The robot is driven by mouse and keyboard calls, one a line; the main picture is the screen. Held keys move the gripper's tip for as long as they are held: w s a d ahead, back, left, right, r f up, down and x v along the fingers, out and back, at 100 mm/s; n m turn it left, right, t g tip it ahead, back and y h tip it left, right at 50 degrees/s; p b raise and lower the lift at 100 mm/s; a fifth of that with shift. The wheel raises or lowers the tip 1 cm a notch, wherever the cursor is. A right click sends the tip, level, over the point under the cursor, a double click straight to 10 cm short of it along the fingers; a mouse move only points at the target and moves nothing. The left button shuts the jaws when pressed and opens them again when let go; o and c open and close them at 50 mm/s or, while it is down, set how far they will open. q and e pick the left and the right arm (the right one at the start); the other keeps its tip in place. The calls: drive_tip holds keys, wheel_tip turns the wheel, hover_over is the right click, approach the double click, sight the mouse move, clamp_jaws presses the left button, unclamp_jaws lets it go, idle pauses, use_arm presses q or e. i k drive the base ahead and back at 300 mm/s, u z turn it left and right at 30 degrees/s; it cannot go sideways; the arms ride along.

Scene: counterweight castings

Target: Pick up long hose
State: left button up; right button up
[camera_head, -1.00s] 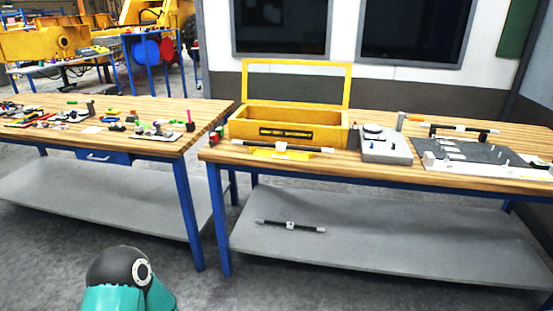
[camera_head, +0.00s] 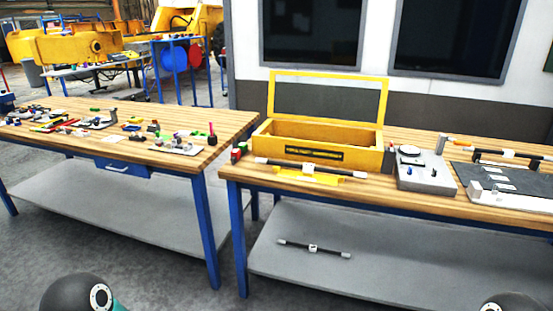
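Three black hoses with white labels in the middle and light ends are in the head view; I cannot tell for sure which is the long one. One hose (camera_head: 335,170) lies at the front of the right workbench, on a yellow holder (camera_head: 322,180) before the yellow box. Another hose (camera_head: 328,250) lies on the grey lower shelf (camera_head: 385,262). A third hose (camera_head: 489,152) is at the right, raised above the bench behind a dark plate. Neither gripper shows; only dark round arm links of mine show at the bottom corners.
The open yellow box (camera_head: 365,157) stands on the right workbench (camera_head: 375,199). A grey fixture (camera_head: 426,177) and a dark plate (camera_head: 506,178) are to its right. The left workbench (camera_head: 150,156) holds several small parts. A gap separates the benches.

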sight(306, 168)
drive_tip(key=u, duration=0.15)
drive_tip(key=i, duration=1.2)
drive_tip(key=z, duration=0.55)
drive_tip(key=i, duration=0.6)
drive_tip(key=z, duration=0.4)
drive_tip(key=k, duration=0.9)
drive_tip(key=z, duration=0.15)
drive_tip(key=i, duration=0.9)
